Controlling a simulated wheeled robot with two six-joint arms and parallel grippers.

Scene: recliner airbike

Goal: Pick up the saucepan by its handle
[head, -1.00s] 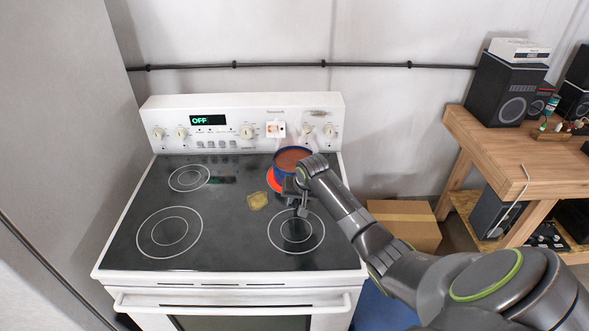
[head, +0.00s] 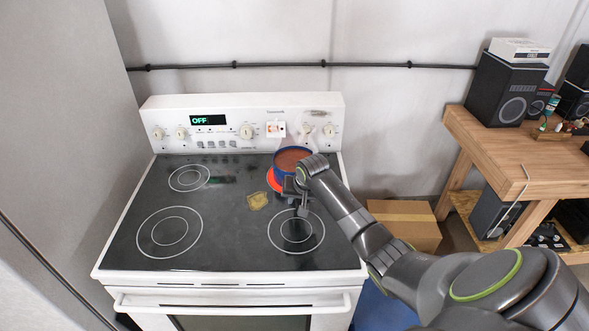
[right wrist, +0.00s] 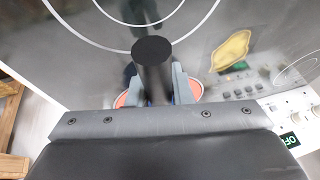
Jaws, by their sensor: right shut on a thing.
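The blue saucepan (head: 291,157) with reddish-brown contents is at the back right of the stove, over a glowing red burner (head: 273,180). Steam seems to rise from it. My right gripper (head: 297,188) reaches in from the right, in front of the pan. In the right wrist view, the dark handle (right wrist: 151,62) stands between the two grey fingers of my right gripper (right wrist: 155,82), which is shut on it. Most of the pan is hidden there behind the gripper body. In the head view my wrist covers part of the pan and handle. My left gripper is not in view.
The white stove (head: 230,288) has a black glass top with free room at left and front. A yellowish stain or flat piece (head: 257,200) lies near the middle. A wooden table (head: 500,145) with speakers and a cardboard box (head: 405,224) are at right.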

